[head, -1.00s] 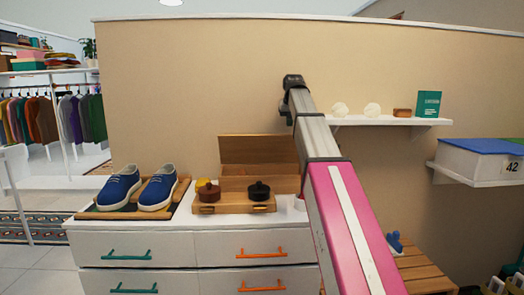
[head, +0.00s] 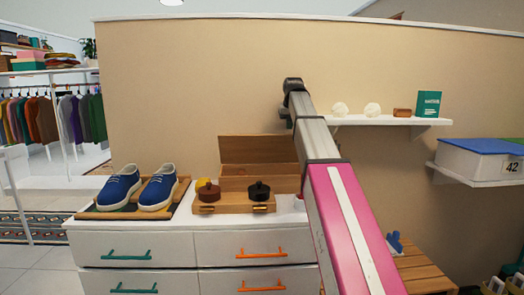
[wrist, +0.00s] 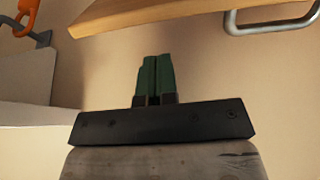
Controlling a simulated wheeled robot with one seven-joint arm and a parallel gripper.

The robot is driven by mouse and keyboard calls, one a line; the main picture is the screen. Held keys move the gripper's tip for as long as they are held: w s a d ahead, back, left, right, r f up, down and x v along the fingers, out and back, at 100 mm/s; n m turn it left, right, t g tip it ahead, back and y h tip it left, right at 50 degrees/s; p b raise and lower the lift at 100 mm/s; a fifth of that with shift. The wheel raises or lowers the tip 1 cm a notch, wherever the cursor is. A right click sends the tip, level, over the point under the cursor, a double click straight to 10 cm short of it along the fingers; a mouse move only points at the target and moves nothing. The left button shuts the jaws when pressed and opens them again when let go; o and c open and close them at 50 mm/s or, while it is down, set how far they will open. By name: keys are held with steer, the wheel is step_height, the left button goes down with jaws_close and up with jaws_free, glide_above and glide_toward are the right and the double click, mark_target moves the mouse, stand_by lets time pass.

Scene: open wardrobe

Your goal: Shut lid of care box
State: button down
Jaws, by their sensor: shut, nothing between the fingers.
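The care box (head: 240,184) is a wooden box on the white dresser, with its lid (head: 258,150) standing open at the back. Two small round pots, one brown (head: 209,192) and one black (head: 259,191), sit at its front. My gripper shows in the wrist view with its two green fingers (wrist: 154,78) pressed together and nothing between them. In the head view my arm reaches up to the right of the box, and its end (head: 292,85) is above and to the right of the lid. The fingers are hidden there.
Blue shoes (head: 140,188) on a wooden tray stand left of the box. A wall shelf (head: 385,121) with small items is to the right. The wrist view shows a wooden edge (wrist: 170,12) and a metal handle (wrist: 265,24). The wall above the lid is clear.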

mark_target(291, 138)
steer(key=shift+f, duration=2)
steer(key=shift+s, duration=0.1)
steer(key=shift+s+f, duration=0.25)
steer(key=shift+s, duration=0.2)
steer(key=shift+s+f, duration=0.2)
steer(key=shift+s, duration=0.25)
steer(key=shift+s+f, duration=0.2)
steer(key=shift+s, duration=0.25)
steer(key=shift+s+f, duration=0.2)
steer(key=shift+s, duration=0.25)
